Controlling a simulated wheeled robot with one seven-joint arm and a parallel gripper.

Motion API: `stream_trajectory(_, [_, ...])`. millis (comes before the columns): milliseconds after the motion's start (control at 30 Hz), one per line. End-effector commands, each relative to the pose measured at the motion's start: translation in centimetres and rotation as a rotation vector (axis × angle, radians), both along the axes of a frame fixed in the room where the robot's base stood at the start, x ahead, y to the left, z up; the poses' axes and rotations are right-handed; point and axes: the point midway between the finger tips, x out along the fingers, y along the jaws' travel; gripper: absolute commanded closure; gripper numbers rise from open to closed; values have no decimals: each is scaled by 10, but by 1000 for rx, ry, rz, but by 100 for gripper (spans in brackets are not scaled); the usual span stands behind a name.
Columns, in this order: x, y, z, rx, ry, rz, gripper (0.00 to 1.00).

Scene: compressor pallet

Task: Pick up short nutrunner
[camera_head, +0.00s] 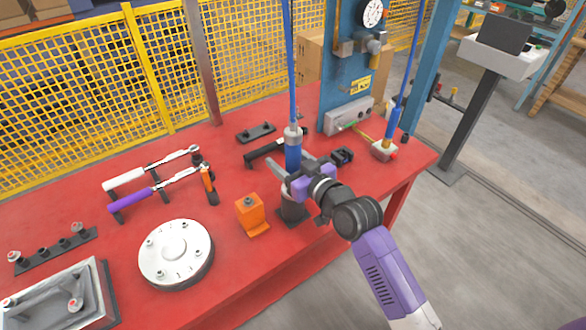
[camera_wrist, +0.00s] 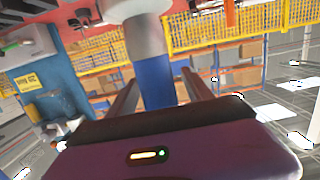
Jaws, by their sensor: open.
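A blue and grey nutrunner (camera_head: 292,153) hangs upright on a blue hose over the red table, its lower end near a dark holder (camera_head: 292,211). It looks like the short nutrunner. My gripper (camera_head: 290,165) is at its blue body, with the fingers spread. In the wrist view, the nutrunner's blue section (camera_wrist: 156,82) stands between the two fingers of my gripper (camera_wrist: 160,88), with a gap visible on the right side. Whether the left finger touches it I cannot tell. My gripper hides part of the tool's lower end in the head view.
A second blue tool (camera_head: 394,122) hangs at the right above a small pale block (camera_head: 384,150). An orange block (camera_head: 250,214) and a round grey flange (camera_head: 176,253) stand to the left. Wrenches (camera_head: 152,180) lie on a rack further left. A blue column (camera_head: 342,85) rises behind.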

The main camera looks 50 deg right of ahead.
Motion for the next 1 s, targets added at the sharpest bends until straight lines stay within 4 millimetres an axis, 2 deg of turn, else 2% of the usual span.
stream_trajectory(233, [1, 0, -1, 0, 0, 0, 43])
stream_trajectory(500, [1, 0, -1, 0, 0, 0, 96])
stream_trajectory(533, [1, 0, -1, 0, 0, 0, 100])
stream_trajectory(1000, [0, 0, -1, 1, 0, 0, 100])
